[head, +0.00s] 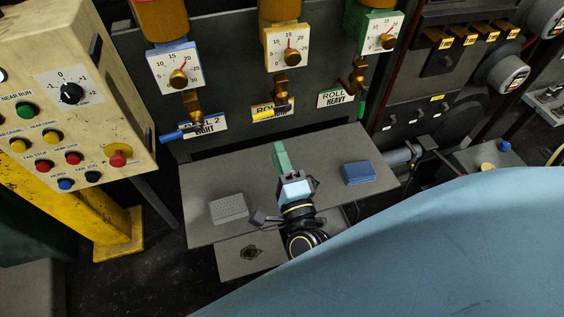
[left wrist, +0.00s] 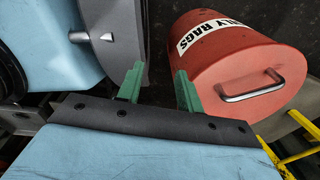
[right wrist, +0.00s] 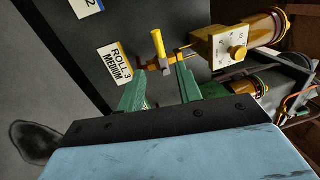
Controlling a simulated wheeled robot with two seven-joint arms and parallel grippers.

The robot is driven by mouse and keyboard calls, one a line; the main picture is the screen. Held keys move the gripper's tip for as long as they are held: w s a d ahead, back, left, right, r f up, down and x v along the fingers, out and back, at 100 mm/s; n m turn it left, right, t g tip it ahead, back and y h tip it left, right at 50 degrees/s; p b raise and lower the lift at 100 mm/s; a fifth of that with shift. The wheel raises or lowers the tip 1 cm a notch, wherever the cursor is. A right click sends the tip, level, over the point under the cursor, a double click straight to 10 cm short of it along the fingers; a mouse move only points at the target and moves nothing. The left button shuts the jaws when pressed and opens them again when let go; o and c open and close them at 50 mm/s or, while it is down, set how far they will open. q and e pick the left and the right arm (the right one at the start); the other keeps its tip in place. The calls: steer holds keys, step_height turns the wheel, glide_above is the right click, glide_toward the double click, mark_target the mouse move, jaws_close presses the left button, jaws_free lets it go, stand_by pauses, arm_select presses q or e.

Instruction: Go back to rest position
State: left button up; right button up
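My right gripper (head: 279,150) is over the grey shelf, its green fingers pointing up toward the panel. In the right wrist view the right gripper's fingers (right wrist: 160,84) stand apart with nothing held. The yellow-handled valve (right wrist: 159,48) of Roll 3 Medium lies just beyond the fingertips; I cannot tell whether they touch. In the head view the yellow handle (head: 264,114) is above and left of the gripper. My left gripper (left wrist: 159,70) shows only in the left wrist view, fingers apart and empty, pointing toward a red rag can (left wrist: 245,70).
The shelf (head: 210,178) holds a grey perforated block (head: 229,208) and a blue box (head: 358,173). A cream control box (head: 60,100) stands left. Blue-handled (head: 178,136) and green-handled (head: 361,108) valves flank the yellow one. My pale blue body part hides the lower right.

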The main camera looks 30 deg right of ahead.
steer(key=shift+v, duration=0.8)
